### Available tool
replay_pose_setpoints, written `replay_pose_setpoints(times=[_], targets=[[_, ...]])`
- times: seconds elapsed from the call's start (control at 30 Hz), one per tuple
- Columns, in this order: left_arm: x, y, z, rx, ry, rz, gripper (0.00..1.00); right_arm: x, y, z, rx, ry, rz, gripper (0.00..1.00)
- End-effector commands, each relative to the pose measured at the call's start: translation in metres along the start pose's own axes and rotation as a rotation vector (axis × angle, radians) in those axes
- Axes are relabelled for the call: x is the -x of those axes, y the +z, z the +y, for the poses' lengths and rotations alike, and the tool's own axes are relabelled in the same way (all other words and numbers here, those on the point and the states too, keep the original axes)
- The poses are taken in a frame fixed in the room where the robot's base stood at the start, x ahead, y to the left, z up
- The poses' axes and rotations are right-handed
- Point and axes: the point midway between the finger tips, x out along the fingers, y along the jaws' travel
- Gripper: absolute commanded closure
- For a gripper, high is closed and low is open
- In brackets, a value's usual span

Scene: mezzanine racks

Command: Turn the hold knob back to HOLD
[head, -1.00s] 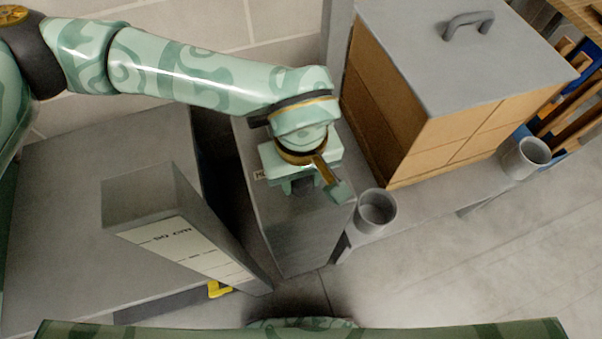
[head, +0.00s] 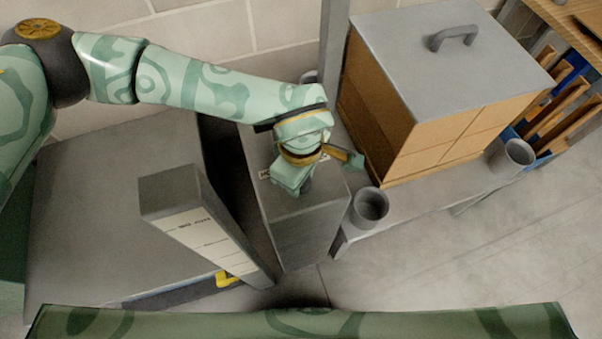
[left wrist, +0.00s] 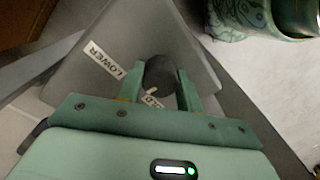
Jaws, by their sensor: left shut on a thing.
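The hold knob (left wrist: 158,72) is a dark rounded knob on top of a grey box (head: 310,222). My left gripper (head: 297,186) is over the box top and shut on the knob, with one finger on each side of it in the left wrist view (left wrist: 160,84). A white label reading LOWER (left wrist: 105,58) lies on the box top beside the knob. A second label (left wrist: 152,101) is partly hidden by the gripper; only a few letters show. In the head view the gripper hides most of the knob. My right gripper is in no view.
A tall grey panel with a white printed face (head: 205,235) stands left of the box. A large tan case with a grey lid and handle (head: 440,75) stands at right. Grey cups (head: 370,207) (head: 512,157) sit near it. Open floor lies at lower right.

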Motion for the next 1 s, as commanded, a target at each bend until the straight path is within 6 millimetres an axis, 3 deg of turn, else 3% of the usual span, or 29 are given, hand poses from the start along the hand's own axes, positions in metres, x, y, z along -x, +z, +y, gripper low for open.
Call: replay_pose_setpoints(times=[0.6, 1.0], targets=[[0.006, 0.000, 0.001, 0.577, 0.006, 0.001, 0.87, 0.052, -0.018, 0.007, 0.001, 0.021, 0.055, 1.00], [0.003, 0.000, 0.001, 0.836, 0.004, -0.001, 0.87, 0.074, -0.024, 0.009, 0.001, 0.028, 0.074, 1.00]])
